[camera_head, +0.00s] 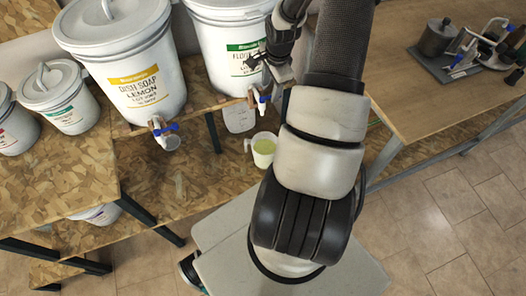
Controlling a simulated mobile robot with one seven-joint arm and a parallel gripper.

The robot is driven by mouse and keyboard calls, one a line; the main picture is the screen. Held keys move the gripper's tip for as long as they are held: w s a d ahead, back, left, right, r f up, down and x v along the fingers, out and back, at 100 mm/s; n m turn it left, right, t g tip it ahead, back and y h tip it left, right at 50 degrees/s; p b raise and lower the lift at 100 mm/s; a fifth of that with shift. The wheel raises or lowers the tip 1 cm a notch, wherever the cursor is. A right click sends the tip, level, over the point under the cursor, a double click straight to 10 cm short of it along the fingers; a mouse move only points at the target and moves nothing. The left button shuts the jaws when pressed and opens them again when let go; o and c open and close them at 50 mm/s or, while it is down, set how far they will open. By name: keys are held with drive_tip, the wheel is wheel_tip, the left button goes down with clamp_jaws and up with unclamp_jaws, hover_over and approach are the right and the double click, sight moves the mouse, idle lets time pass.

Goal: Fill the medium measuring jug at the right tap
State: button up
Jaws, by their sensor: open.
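A white measuring jug (263,158) with a handle on its left stands below the right tap (257,98). Yellow-green liquid shows in it. I cannot tell from this view whether it is the medium jug or whether liquid is flowing. The right tap has a blue lever and sits low on the drum with the green label (222,42). My gripper (258,72) is open, close above the right tap and in front of that drum. Its fingertips are small and dark, so I cannot tell whether they touch the tap.
Smaller drums (62,100) stand at the left. A wooden bench (425,95) with metal equipment is at the right.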

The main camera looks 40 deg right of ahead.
drive_tip(key=shift+p+v, duration=0.95)
drive_tip(key=shift+v, duration=0.65)
drive_tip(key=shift+w, duration=0.1)
drive_tip(key=v, duration=1.7)
drive_tip(key=shift+r, duration=0.3)
